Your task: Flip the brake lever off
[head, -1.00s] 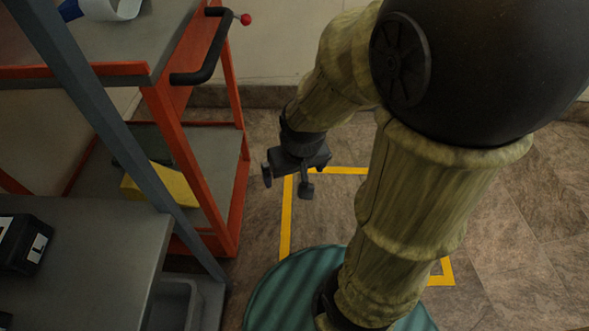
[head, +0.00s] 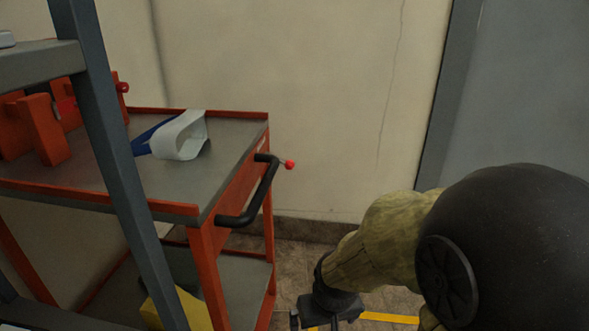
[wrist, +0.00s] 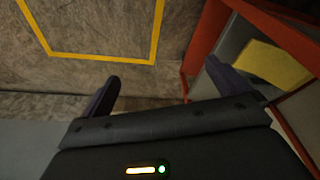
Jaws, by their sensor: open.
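A small lever with a red ball knob (head: 289,164) sticks out at the far end of the cart's black handle (head: 262,195) in the head view. It looks like the brake lever. My gripper (wrist: 165,88) is open and empty in the wrist view, its two dark fingers spread over the floor. In the head view it shows only partly at the bottom edge, below and right of the handle, well apart from the lever. The wrist view does not show the lever.
The orange cart (head: 205,232) has a grey top bearing a blue and white rolled item (head: 180,137) and orange blocks (head: 45,130). A yellow box (wrist: 270,63) sits on its lower shelf. A grey post (head: 110,150) stands in front. Free floor lies right of the cart.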

